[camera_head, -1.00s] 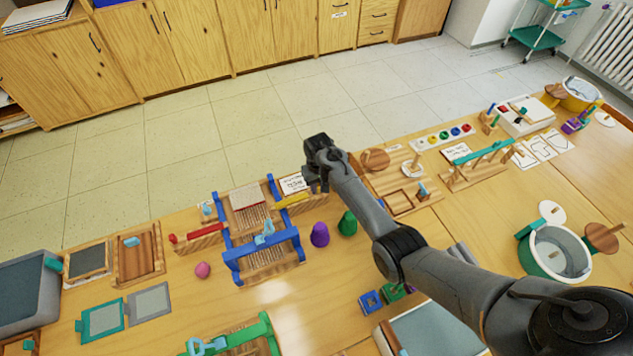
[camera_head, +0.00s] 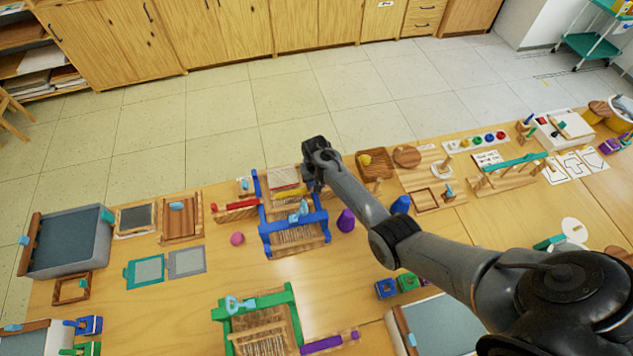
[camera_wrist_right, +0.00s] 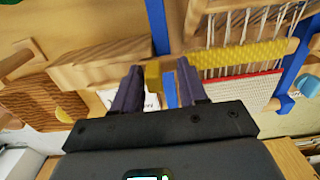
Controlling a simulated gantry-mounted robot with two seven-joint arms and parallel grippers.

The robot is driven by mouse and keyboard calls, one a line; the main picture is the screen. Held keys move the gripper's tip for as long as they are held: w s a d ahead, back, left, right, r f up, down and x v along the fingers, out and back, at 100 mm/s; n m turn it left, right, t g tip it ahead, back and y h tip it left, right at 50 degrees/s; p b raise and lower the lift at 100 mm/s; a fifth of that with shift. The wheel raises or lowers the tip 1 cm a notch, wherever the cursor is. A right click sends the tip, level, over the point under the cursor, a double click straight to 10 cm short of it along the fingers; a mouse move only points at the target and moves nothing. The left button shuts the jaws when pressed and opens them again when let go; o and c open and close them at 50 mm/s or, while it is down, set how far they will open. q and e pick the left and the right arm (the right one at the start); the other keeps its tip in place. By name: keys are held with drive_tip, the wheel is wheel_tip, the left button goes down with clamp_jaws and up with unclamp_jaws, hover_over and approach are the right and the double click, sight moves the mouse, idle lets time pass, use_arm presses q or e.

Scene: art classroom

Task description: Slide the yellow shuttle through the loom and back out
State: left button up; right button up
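The blue-framed loom (camera_head: 262,226) stands in the middle of the table with pale warp threads. The yellow shuttle (camera_head: 290,193) lies across the threads between its uprights. In the right wrist view the long yellow shuttle (camera_wrist_right: 240,56) runs among the threads, and a yellow end block (camera_wrist_right: 153,76) shows beyond the blue upright. My right gripper (camera_head: 314,184) is at the loom's right side. In the right wrist view its fingers (camera_wrist_right: 160,80) stand apart around the end block, with a gap showing beside the right finger. My left gripper is not in view.
A red piece (camera_head: 240,204) lies on a wooden rest left of the loom. A purple cone (camera_head: 346,221) stands to its right and a pink ball (camera_head: 237,239) to its left. A second, green-framed loom (camera_head: 228,330) is in front. A wooden tray (camera_head: 375,174) is behind right.

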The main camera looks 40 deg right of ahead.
drive_tip(key=shift+d, duration=0.1)
drive_tip(key=shift+r, duration=0.5)
wheel_tip(320, 180, up, 10)
drive_tip(key=p, duration=0.1)
drive_tip(key=shift+p, duration=0.4)
